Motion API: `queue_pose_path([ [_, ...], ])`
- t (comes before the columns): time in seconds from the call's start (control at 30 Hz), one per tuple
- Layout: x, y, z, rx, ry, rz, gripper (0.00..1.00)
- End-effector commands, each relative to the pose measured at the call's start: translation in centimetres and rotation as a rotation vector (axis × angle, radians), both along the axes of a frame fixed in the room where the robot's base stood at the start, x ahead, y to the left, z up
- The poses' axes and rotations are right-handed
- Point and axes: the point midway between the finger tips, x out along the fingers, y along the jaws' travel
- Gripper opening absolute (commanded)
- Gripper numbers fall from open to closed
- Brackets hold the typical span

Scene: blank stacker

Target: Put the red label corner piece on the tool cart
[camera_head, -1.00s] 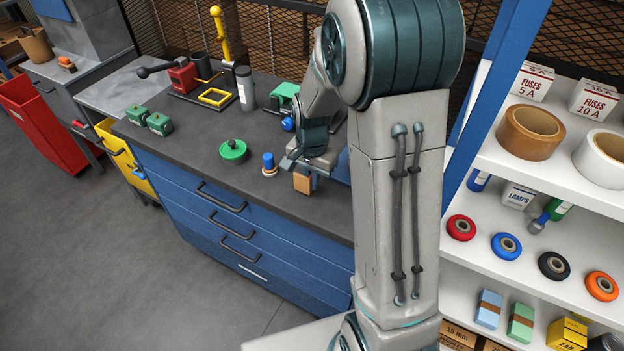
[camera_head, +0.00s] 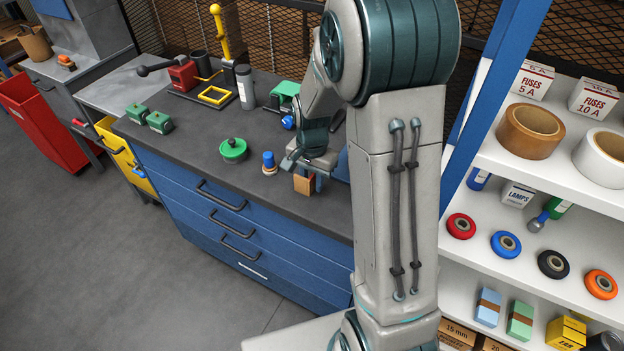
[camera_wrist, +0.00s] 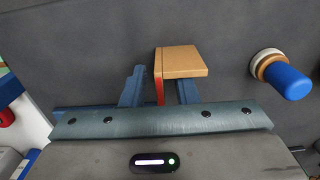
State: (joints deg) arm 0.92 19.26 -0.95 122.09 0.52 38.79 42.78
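The corner piece (camera_head: 304,185) is wood-coloured and stands near the front edge of the dark bench top (camera_head: 205,165). In the wrist view, the corner piece (camera_wrist: 183,62) shows a tan top and a thin red face on its left. My gripper (camera_head: 309,172) is down around it. In the wrist view, the gripper's blue fingers (camera_wrist: 161,88) straddle the red side, the left finger outside it and the right one under the tan part. A small gap shows beside the left finger. A yellow cart-like unit (camera_head: 117,152), possibly the tool cart, is partly hidden behind the bench's left end.
A blue-topped knob (camera_head: 269,160), also in the wrist view (camera_wrist: 287,80), stands close to the piece. A green round part (camera_head: 233,150) and green blocks (camera_head: 159,123) stand farther left. A stocked white shelf (camera_head: 570,235) is at right, a red bin (camera_head: 42,125) at far left.

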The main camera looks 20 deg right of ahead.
Motion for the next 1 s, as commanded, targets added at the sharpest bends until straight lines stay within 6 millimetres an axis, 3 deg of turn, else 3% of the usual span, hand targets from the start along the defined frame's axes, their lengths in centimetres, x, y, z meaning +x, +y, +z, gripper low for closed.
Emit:
queue_pose_path([
  [0.4,0.1,0.0,8.6,0.0,-0.008,0.0,0.27],
  [0.7,-0.2,0.0,11.8,0.0,-0.01,0.013,0.27],
  [0.87,-2.9,0.3,13.4,-0.001,-0.05,0.121,0.27],
  [1.0,-7.1,0.6,15.0,-0.012,-0.11,0.299,0.27],
])
